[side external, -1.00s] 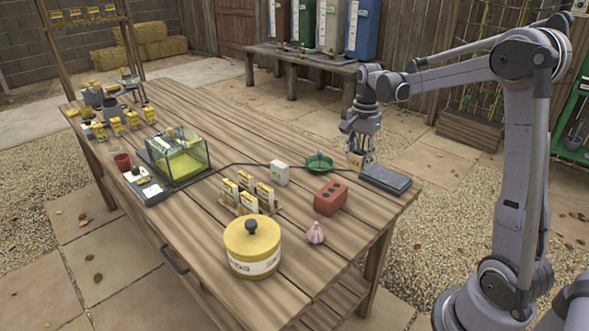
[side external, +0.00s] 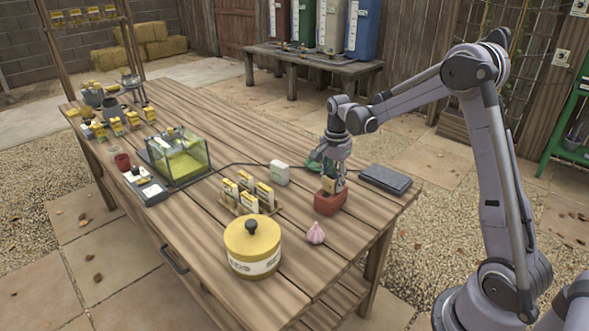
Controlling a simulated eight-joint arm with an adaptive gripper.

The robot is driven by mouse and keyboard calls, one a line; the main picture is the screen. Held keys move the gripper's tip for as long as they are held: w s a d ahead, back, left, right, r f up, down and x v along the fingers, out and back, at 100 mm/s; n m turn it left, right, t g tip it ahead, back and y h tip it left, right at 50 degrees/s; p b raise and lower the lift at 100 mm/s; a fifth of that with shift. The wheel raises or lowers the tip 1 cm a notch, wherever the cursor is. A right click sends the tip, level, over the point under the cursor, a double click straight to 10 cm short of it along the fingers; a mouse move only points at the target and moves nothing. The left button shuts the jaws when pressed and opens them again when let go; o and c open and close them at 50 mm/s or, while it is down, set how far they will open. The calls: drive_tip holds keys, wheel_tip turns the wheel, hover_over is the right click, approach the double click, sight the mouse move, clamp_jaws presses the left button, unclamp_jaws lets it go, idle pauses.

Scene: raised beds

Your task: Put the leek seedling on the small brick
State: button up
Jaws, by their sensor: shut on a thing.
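The small brick (side external: 329,205) is reddish and lies on the wooden table toward its right end. My gripper (side external: 333,184) points down right over the brick, its fingers shut on a small tan piece (side external: 328,185), which I take to be the leek seedling. Only a bit of the seedling shows between the fingers, and its leaves cannot be made out. The seedling is at the brick's top; whether it touches the brick, I cannot tell. The gripper hides most of the brick's upper face.
A green dish (side external: 313,166) is partly hidden behind my gripper. A dark flat box (side external: 385,179) lies to the right, a pink garlic bulb (side external: 315,234) in front.

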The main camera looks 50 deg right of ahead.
sight(333, 176)
drive_tip(key=shift+f, duration=0.15)
drive_tip(key=o, duration=1.2)
drive_tip(key=shift+c, duration=0.2)
wheel_tip(333, 176, up, 12)
drive_tip(key=s+a+r+n+t, duration=0.4)
drive_tip(key=s+a+n, duration=0.45)
drive_tip(key=a, duration=0.25)
drive_tip(key=s+a+f+n+t, duration=0.3)
drive_tip(key=s+a+n, duration=0.3)
drive_tip(key=s+n, duration=0.2)
drive_tip(key=shift+f+n, duration=0.75)
drive_tip(key=shift+f, duration=0.05)
drive_tip(key=shift+s, duration=0.1)
